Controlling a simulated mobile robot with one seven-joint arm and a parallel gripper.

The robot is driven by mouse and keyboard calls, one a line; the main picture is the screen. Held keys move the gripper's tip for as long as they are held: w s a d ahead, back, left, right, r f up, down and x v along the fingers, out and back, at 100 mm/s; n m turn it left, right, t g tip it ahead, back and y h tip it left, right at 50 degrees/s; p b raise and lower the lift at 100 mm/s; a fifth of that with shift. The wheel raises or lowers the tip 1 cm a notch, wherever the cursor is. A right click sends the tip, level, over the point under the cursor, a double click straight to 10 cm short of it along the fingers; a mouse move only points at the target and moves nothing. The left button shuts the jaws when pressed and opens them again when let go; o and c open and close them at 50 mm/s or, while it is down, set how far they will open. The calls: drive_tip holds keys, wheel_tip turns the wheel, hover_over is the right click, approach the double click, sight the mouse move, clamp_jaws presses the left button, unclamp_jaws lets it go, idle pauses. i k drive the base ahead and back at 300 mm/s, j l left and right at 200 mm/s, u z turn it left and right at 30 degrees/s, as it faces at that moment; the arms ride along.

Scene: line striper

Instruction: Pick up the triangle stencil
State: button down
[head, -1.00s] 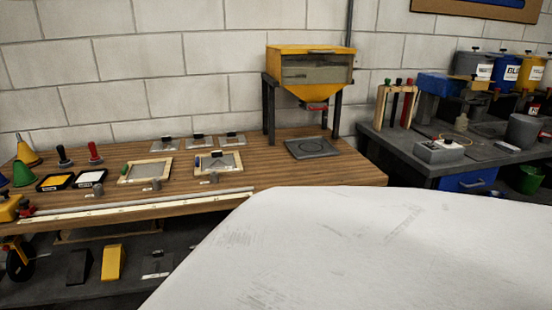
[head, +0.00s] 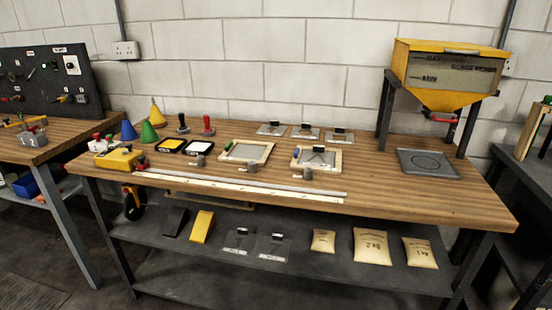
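Three flat grey plates with black handles lie in a row at the back of the wooden bench: a left plate (head: 271,130), a middle plate (head: 306,134) and a right plate (head: 339,138). They look like stencils. Two more plates with dark grips, a left one (head: 237,243) and a right one (head: 273,248), lie on the shelf below. The cut-out shapes are too small to read, so I cannot tell which is the triangle stencil. My gripper is not in view.
Two wooden frames, left (head: 246,151) and right (head: 316,160), lie before the back row. A long pale rail (head: 240,186) runs along the bench front. A yellow hopper (head: 447,75) stands at right. Stampers, ink pads and cones crowd the left. The bench's front right is clear.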

sight(328, 158)
drive_tip(key=z, duration=0.4)
drive_tip(key=i+l+u, duration=0.1)
drive_tip(key=i+u, duration=0.25)
drive_tip(key=i, duration=1.35)
